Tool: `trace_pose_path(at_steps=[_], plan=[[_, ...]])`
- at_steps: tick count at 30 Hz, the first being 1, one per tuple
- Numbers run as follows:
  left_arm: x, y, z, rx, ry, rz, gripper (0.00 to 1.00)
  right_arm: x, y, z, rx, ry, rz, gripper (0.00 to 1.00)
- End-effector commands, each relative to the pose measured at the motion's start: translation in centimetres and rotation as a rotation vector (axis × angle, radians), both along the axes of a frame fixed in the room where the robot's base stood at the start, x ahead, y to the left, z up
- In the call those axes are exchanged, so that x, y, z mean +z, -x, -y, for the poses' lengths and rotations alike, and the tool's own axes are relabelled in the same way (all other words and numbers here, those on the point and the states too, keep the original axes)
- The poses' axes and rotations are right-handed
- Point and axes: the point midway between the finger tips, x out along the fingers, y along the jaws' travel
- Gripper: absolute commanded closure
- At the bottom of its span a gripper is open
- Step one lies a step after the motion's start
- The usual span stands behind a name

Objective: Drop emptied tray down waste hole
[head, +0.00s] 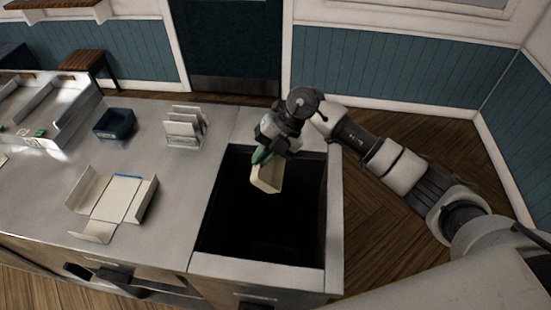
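The emptied tray (267,177) is a small cream-coloured tray. My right gripper (262,157) is shut on its upper edge, with green fingertips at the rim. The tray hangs tilted over the dark rectangular waste hole (250,219), near the hole's far side. The inside of the hole is mostly black, and its bottom is hard to make out. My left gripper is not in view.
An unfolded cardboard box (113,198), a dark blue bin (115,124) and a rack of white cards (185,127) stand on the steel counter (172,225) to the left. The hole's metal rim (335,225) borders open wooden floor at right.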

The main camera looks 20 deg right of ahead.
Motion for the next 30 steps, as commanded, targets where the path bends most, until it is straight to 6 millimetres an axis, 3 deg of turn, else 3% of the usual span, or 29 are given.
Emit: trace_pose_path(at_steps=[8,21,30], plan=[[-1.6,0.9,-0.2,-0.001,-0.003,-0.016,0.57,-1.9,0.0,-0.1,0.0,-0.003,-0.001,1.0],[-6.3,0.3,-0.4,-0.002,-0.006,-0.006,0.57,-8.0,0.0,0.0,0.0,-0.001,-0.002,1.0],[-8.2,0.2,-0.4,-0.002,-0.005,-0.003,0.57,-11.1,0.0,0.0,0.0,0.0,0.0,1.0]])
